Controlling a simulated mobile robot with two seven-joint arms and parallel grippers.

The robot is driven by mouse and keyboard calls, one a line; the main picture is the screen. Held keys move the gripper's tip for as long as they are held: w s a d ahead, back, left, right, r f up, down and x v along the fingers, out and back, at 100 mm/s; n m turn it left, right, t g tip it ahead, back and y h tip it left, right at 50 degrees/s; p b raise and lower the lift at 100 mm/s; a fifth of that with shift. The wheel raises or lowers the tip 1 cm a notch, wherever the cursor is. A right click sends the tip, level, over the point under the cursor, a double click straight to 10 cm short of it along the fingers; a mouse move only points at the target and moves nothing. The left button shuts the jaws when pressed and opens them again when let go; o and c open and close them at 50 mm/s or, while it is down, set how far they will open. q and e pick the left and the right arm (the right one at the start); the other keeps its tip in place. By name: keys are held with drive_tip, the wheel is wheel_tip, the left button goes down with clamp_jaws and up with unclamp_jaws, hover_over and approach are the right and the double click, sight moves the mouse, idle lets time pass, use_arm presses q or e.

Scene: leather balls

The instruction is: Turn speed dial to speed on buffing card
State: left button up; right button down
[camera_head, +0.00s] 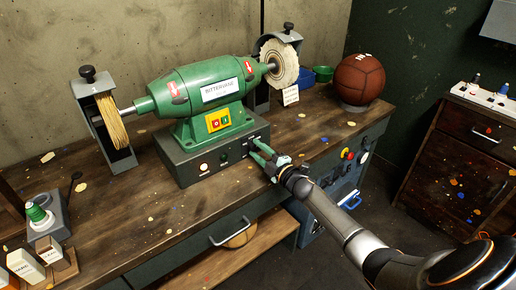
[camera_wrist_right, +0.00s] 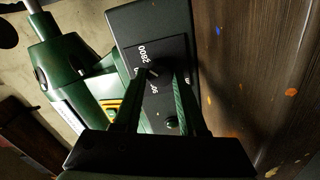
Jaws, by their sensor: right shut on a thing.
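The green bench grinder and buffer (camera_head: 205,90) stands on a dark base (camera_head: 190,165) on the workbench. Its black speed dial (camera_wrist_right: 153,72) shows in the right wrist view on a dark panel, with white markings that include 2800. My right gripper (camera_head: 257,149) reaches the front of the base, its fingers shut on the dial. In the right wrist view its fingertips (camera_wrist_right: 160,73) sit at either side of the dial and hide part of the scale. A small white card (camera_head: 291,95) stands below the white buffing wheel (camera_head: 279,66); its text is too small to read. My left gripper is not in view.
A brown leather ball (camera_head: 359,79) rests at the bench's back right. Green (camera_head: 323,74) and blue bins stand beside it. Paint-spotted bench top (camera_head: 130,215) lies free in front of the machine.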

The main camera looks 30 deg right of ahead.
drive_tip(key=shift+m, duration=0.9)
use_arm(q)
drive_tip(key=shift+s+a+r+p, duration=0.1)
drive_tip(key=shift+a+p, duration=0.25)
use_arm(e)
drive_tip(key=shift+m, duration=0.4)
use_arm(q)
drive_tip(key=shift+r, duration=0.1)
use_arm(e)
drive_tip(key=shift+c, duration=2.3)
unclamp_jaws()
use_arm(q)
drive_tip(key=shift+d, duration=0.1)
use_arm(e)
drive_tip(key=shift+s, duration=0.6)
use_arm(q)
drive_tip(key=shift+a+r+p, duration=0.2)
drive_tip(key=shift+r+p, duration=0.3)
drive_tip(key=shift+p, duration=0.1)
use_arm(e)
drive_tip(key=s+d, duration=0.1)
drive_tip(key=s, duration=1)
drive_tip(key=shift+s, duration=0.15)
